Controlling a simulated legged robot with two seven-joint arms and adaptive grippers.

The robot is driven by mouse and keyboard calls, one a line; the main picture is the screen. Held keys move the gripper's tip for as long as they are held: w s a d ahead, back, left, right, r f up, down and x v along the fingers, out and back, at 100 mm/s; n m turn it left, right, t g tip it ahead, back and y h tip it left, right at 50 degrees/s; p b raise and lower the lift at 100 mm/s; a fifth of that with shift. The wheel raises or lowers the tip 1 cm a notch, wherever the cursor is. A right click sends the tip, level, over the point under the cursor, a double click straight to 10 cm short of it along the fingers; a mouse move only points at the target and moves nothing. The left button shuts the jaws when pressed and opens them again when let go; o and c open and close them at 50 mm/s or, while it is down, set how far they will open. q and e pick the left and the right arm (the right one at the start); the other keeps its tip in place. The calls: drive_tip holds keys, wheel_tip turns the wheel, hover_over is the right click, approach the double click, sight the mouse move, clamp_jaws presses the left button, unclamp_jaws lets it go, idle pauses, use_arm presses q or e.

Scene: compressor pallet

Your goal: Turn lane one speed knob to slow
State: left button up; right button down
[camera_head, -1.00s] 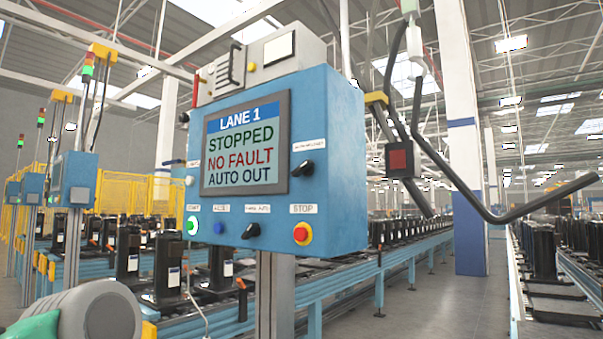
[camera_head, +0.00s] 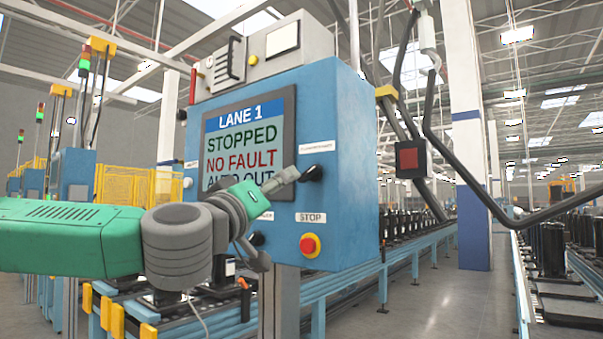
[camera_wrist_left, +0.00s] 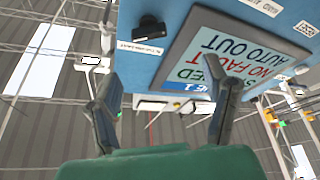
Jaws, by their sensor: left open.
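The blue control box (camera_head: 345,220) carries a screen reading LANE 1, STOPPED, NO FAULT. A black knob (camera_head: 312,173) sits right of the screen below a small label that I cannot read; its setting is unclear. My left gripper (camera_head: 288,176) reaches across the lower screen, its tips beside this knob in the picture. The left wrist view sees the panel upside down, with the black knob (camera_wrist_left: 150,30) above and between the spread fingers of my open, empty left gripper (camera_wrist_left: 168,92). Contact with the knob is not seen. My right gripper is out of view.
A red stop button (camera_head: 309,245) is low on the box, with another black knob (camera_head: 257,239) partly hidden by my arm. A black cable and red-faced box (camera_head: 410,158) hang at the right. Conveyors (camera_head: 425,245) run behind.

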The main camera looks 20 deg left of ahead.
sight(307, 173)
use_arm(q)
drive_tip(key=w+d+r, duration=0.1)
drive_tip(key=w, duration=0.2)
drive_tip(key=w+d+r+p, duration=0.1)
drive_tip(key=w, duration=0.2)
drive_tip(key=w+d+r+p, duration=0.1)
drive_tip(key=w+d, duration=0.1)
drive_tip(key=w, duration=0.1)
drive_tip(key=shift+w+r, duration=0.25)
drive_tip(key=shift+r, duration=0.1)
drive_tip(key=shift+w, duration=0.4)
drive_tip(key=shift+w+a+r, duration=0.15)
drive_tip(key=shift+w+a, duration=0.05)
drive_tip(key=shift+a, duration=0.1)
drive_tip(key=shift+w+a, duration=0.15)
drive_tip(key=shift+a, duration=0.5)
drive_tip(key=shift+d, duration=0.6)
drive_tip(key=c, duration=1.2)
drive_tip(key=shift+o, duration=0.2)
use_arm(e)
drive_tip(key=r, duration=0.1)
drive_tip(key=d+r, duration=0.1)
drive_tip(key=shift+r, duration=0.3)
